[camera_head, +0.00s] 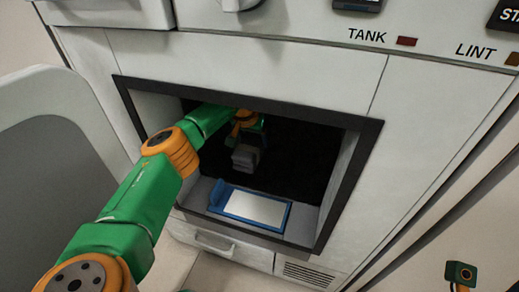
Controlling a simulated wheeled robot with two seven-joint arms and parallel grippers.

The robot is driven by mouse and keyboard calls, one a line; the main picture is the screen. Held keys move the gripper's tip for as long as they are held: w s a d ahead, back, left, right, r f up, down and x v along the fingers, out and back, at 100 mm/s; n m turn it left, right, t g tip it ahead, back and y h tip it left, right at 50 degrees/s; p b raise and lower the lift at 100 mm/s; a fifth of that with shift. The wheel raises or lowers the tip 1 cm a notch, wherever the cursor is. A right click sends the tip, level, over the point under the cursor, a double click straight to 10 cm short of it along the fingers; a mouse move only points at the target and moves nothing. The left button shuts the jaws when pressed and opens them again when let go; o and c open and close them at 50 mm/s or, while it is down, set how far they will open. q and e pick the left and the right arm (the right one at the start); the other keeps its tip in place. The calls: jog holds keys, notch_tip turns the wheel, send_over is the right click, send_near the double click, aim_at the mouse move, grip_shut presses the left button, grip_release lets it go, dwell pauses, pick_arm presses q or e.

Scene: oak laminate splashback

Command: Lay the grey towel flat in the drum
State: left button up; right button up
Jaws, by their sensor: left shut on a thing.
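My left arm reaches through the square opening into the dark drum (305,160). My left gripper (244,143) is inside it, pointing down, and is small and shadowed. It is shut on a small grey blocky thing that looks like the folded grey towel (244,160). The towel hangs above the front of the opening and is not spread out. The gripper's fingers are hard to tell from it. The deep part of the drum is too dark to make out. My right gripper's fingers do not show; only a small green and orange part of mine is at the lower right.
A blue-framed pale panel (255,208) lies at the opening's lower front, below the gripper. A dark frame (351,190) edges the opening. A grey rounded door (45,170) stands open at the left. A drawer (220,247) and a vent (305,274) sit below.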

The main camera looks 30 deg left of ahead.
pick_arm(q)
jog(key=shift+a+p, duration=0.1)
jog(key=shift+p, duration=0.2)
jog(key=shift+f, duration=0.65)
